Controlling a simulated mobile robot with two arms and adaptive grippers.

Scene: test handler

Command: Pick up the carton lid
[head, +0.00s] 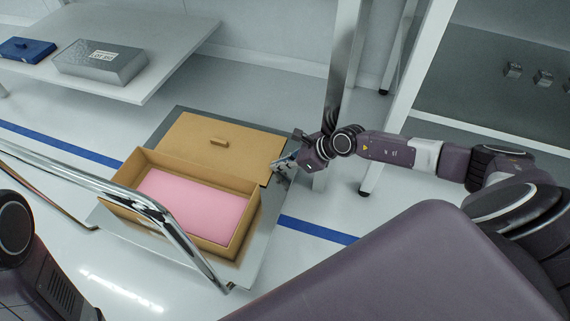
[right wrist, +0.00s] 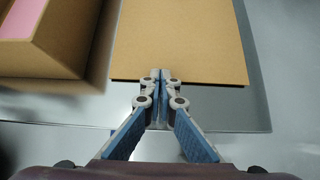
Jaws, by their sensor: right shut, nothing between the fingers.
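In the right wrist view the lid (right wrist: 185,40) fills the upper middle, and the carton (right wrist: 45,60) is at the upper left. My right gripper (head: 280,164) is at the lid's right edge in the head view. In the right wrist view its fingertips (right wrist: 160,76) are together and empty, by the lid's near edge. My left gripper is not in view.
A chrome rail (head: 148,203) crosses in front of the carton. A white table (head: 150,85) at the upper left bears a grey box (head: 100,62) and a blue box (head: 27,48). A metal post (head: 340,75) stands close behind my right gripper.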

